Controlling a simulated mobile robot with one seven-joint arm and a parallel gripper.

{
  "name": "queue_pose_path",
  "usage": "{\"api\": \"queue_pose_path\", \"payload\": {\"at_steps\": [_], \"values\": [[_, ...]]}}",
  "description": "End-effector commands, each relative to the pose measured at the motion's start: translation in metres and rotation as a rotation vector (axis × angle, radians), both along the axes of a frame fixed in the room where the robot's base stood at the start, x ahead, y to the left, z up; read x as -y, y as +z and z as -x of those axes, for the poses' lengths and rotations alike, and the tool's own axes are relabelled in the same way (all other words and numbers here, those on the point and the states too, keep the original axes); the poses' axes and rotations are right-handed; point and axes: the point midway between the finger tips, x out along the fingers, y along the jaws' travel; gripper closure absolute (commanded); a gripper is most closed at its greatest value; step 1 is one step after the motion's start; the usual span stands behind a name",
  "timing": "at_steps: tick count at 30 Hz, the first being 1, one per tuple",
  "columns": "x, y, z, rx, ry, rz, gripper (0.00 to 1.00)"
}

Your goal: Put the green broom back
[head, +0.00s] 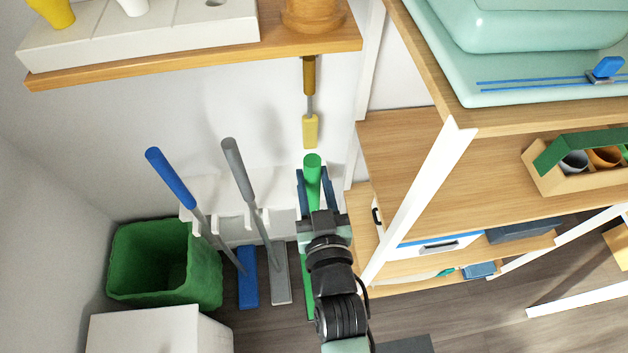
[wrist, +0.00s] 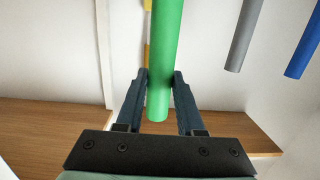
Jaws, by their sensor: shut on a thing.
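The green broom (head: 312,166) is upright in the head view, its round handle top showing just above my gripper (head: 313,186). A green strip of its lower part (head: 307,290) shows beside my arm near the floor. In the wrist view, the fingers of my gripper (wrist: 160,78) are shut on the green handle (wrist: 166,40). The white wall holder (head: 230,212) has a blue broom (head: 172,178) and a grey broom (head: 238,170) leaning at it, left of the green one. My arm hides most of the green broom and the holder area behind it.
A green bin (head: 125,265) and a white box (head: 145,330) stand at the lower left. A wooden shelf (head: 190,62) is above, with a yellow-headed brush (head: 310,130) hanging below it. A wooden rack with a white post (head: 420,205) stands close at right.

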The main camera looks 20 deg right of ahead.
Motion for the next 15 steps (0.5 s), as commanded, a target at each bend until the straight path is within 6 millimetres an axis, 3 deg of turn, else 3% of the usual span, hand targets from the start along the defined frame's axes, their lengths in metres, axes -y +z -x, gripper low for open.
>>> {"api": "queue_pose_path", "payload": {"at_steps": [15], "values": [[0.011, -0.013, -0.039, 0.013, -0.001, 0.004, 1.0]]}}
